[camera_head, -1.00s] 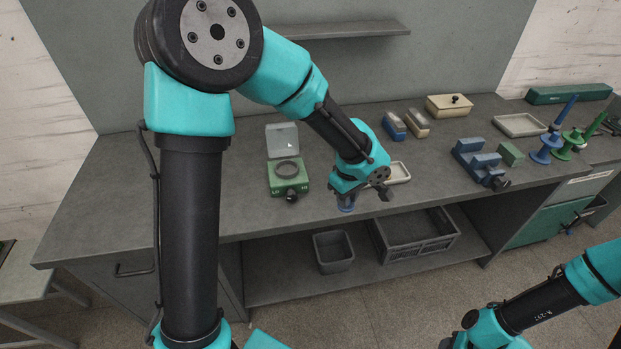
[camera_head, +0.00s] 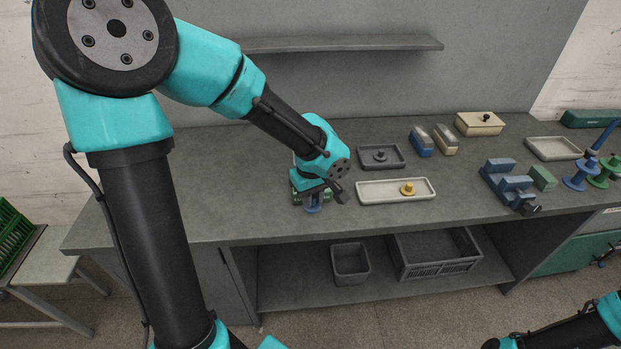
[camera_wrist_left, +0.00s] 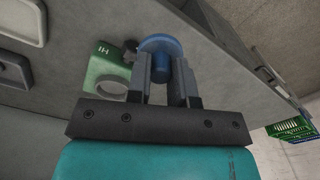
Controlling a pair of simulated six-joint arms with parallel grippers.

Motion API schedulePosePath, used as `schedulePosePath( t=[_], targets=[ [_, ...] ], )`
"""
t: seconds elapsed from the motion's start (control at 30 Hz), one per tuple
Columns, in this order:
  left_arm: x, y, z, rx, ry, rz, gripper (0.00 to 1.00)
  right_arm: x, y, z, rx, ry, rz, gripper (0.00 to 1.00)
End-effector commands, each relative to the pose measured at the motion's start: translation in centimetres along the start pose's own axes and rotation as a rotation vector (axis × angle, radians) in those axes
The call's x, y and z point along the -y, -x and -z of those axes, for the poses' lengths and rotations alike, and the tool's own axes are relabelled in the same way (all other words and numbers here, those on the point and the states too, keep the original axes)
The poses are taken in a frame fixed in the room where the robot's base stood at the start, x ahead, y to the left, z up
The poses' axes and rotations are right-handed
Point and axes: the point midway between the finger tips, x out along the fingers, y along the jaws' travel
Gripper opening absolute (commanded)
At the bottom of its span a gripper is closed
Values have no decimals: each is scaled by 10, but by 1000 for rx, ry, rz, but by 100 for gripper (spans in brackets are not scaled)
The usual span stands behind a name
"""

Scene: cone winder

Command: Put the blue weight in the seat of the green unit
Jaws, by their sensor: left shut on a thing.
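My left gripper (camera_head: 320,195) is shut on the blue weight (camera_head: 313,208), which hangs below its fingers. In the left wrist view the weight (camera_wrist_left: 160,48) has a round, wide blue flange and sits between the two fingertips (camera_wrist_left: 166,68). The green unit (camera_wrist_left: 103,67) is right beside the weight in that view, and part of its round seat (camera_wrist_left: 112,88) shows as a pale ring. The seat looks empty where it shows. In the head view my gripper and wrist hide most of the green unit.
A pale tray (camera_head: 370,191) with a yellow weight (camera_head: 407,188) lies right of the gripper. Behind it is a dark tray (camera_head: 362,163) with a dark weight (camera_head: 380,155). A blue fixture (camera_head: 508,182) stands farther right. The bench's left part is clear.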

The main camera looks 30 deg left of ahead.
Motion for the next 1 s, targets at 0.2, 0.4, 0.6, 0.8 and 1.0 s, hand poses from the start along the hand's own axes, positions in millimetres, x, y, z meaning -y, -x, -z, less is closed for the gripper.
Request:
schedulePosePath(
  t=[0.2, 0.4, 0.6, 0.8, 1.0],
  targets=[
    [-11, -3, 22, 0, 4, 0, 0, 0, 0, 0, 0, 0, 0, 43],
    [-29, -7, 58, 0, 5, 0, 0, 0, 0, 0, 0, 0, 0, 43],
    [-48, -10, 96, 0, 4, -1, 0, 0, 0, 0, 0, 0, 0, 43],
    [-65, -14, 130, 0, 3, -1, 0, 0, 0, 0, 0, 0, 0, 43],
    [-72, -15, 143, 0, 1, 0, 0, 0, 0, 0, 0, 0, 0, 43]
  ],
)
